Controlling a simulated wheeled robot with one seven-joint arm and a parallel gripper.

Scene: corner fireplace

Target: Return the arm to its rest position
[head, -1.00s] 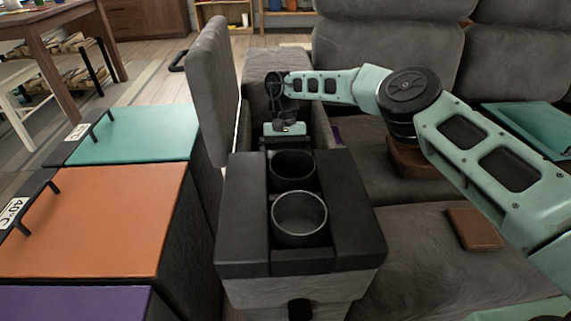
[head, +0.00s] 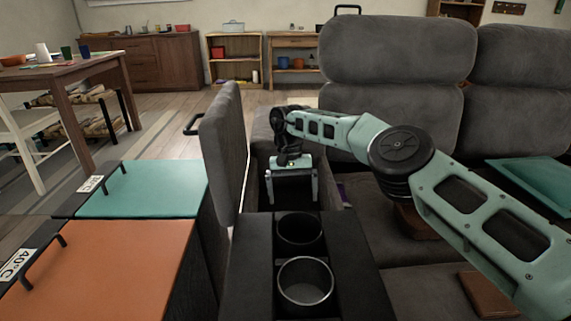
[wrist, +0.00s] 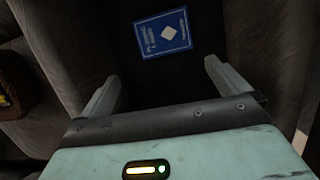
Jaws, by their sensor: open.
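My gripper (head: 292,192) is over the open storage compartment of the sofa console (head: 258,262), behind its two cup holders. In the wrist view my gripper (wrist: 158,82) has its two fingers wide apart with nothing between them. A blue card or box (wrist: 162,33) with white print lies on the dark floor of the compartment, beyond the fingertips. My arm reaches in from the right side of the head view, bent at the black elbow joint.
The raised console lid (head: 222,150) stands close left of my gripper. The grey sofa backrest (head: 395,115) is behind my arm. A brown wallet-like item (head: 488,295) lies on the seat. Teal (head: 150,188) and orange (head: 110,265) boxes stand at left.

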